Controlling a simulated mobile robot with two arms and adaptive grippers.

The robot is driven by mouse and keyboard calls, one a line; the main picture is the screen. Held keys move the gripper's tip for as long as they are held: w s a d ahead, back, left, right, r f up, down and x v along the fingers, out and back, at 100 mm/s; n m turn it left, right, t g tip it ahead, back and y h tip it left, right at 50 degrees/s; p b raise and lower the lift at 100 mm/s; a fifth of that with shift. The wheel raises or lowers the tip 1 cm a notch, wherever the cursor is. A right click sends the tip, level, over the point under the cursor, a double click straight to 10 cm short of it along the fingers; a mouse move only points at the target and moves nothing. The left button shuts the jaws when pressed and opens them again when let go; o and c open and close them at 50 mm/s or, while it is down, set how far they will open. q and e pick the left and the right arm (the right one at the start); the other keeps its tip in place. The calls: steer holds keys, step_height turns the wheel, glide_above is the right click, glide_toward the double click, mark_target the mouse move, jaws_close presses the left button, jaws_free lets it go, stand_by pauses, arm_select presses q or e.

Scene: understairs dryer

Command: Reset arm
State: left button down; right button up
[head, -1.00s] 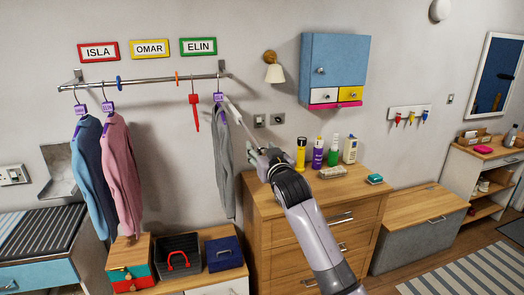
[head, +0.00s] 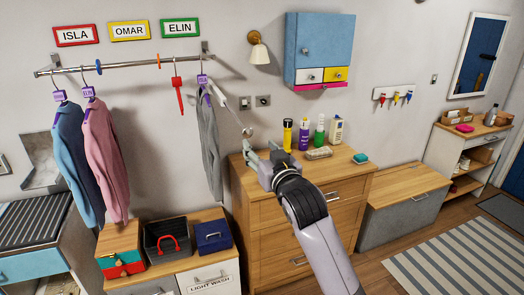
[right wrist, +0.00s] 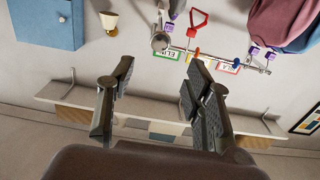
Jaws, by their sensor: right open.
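My right gripper (head: 263,148) is open and empty in the head view, above the left part of the wooden chest of drawers (head: 300,215). Its two fingers point towards the wall, right of the grey garment (head: 209,150) and apart from it. In the right wrist view the open fingers (right wrist: 158,85) stand wide apart with nothing between them, facing the wall. That view is turned over, with the rail (right wrist: 225,60) beyond the fingers. My left gripper is not in view.
Several bottles (head: 304,135) stand at the back of the chest top, right of my gripper. A blue cabinet (head: 320,45) hangs above. Blue (head: 75,160) and pink (head: 106,165) garments hang from the rail at left. Striped rug (head: 460,260) floor at right is clear.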

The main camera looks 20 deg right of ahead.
steer(key=shift+s, duration=0.25)
step_height(320, 180, down, 40)
steer(key=s+d+g+b, duration=0.1)
steer(key=s+g+b, duration=0.15)
steer(key=g, duration=0.35)
steer(key=s+f+n+g+b, duration=0.15)
steer(key=s+f, duration=0.25)
steer(key=f, duration=0.4)
steer(key=s+f+m+g, duration=0.1)
steer(key=s+f+g, duration=0.1)
steer(key=s+f, duration=0.5)
steer(key=s+d+f+n+g+b, duration=0.1)
steer(key=s+f+g, duration=0.2)
steer(key=s+f, duration=1.05)
steer(key=s+d+f+g+b, duration=0.1)
steer(key=s+f+g+b, duration=0.1)
steer(key=s+f, duration=1.1)
steer(key=s+f+g, duration=0.2)
steer(key=s+f, duration=0.1)
steer(key=s, duration=1.4)
steer(key=shift+s+f+h, duration=0.2)
steer(key=shift+s+h, duration=0.1)
steer(key=shift+s, duration=0.05)
